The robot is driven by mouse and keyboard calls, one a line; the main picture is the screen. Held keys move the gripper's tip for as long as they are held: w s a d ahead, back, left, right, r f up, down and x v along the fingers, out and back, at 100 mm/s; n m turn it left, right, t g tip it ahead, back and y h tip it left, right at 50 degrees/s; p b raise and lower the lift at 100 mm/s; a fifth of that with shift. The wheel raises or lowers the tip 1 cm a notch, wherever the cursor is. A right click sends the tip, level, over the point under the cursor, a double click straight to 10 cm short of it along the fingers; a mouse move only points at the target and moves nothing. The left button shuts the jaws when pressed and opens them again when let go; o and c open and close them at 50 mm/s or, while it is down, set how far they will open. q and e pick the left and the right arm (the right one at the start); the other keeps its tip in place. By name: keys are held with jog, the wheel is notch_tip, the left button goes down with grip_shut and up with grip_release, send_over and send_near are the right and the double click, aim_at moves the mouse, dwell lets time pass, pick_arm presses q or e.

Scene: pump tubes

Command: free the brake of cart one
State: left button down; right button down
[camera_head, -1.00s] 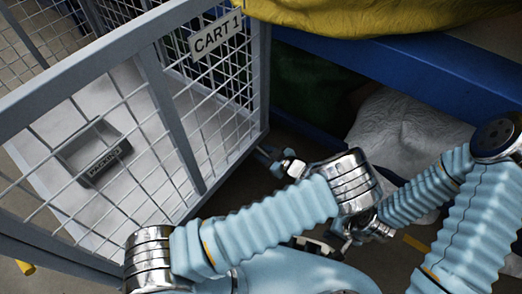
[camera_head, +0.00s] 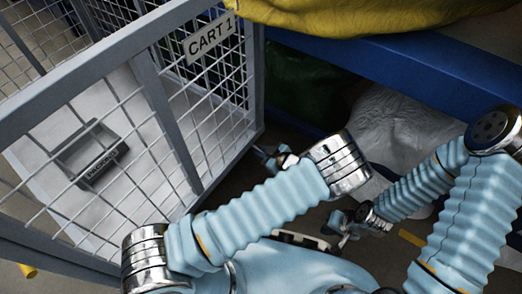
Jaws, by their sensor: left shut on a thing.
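My right gripper (camera_head: 342,224) is lower and further right, apart from the cart. Its fingers are too small and dark to read.
A grey bin (camera_head: 92,155) with a label sits inside the cart. A blue beam (camera_head: 400,70) with a yellow cloth (camera_head: 350,14) on top stands behind. A white sack (camera_head: 405,125) lies under the beam.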

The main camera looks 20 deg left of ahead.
pick_arm(q)
notch_tip(320, 180, up, 2)
jog(key=g+h+p, duration=0.1)
jog(key=h+p, duration=0.2)
jog(key=p, duration=0.1)
jog(key=shift+d, duration=0.1)
jog(key=shift+r+g+h+p, duration=0.15)
jog(key=shift+g+h+p, duration=0.35)
jog(key=shift+h+p, duration=0.3)
jog(key=c, duration=1.2)
grip_release()
jog(key=p+v, duration=0.3)
jog(key=v, duration=1)
jog(key=shift+s+d+r, duration=0.2)
jog(key=shift+d+r, duration=0.05)
jog(key=shift+d, duration=0.05)
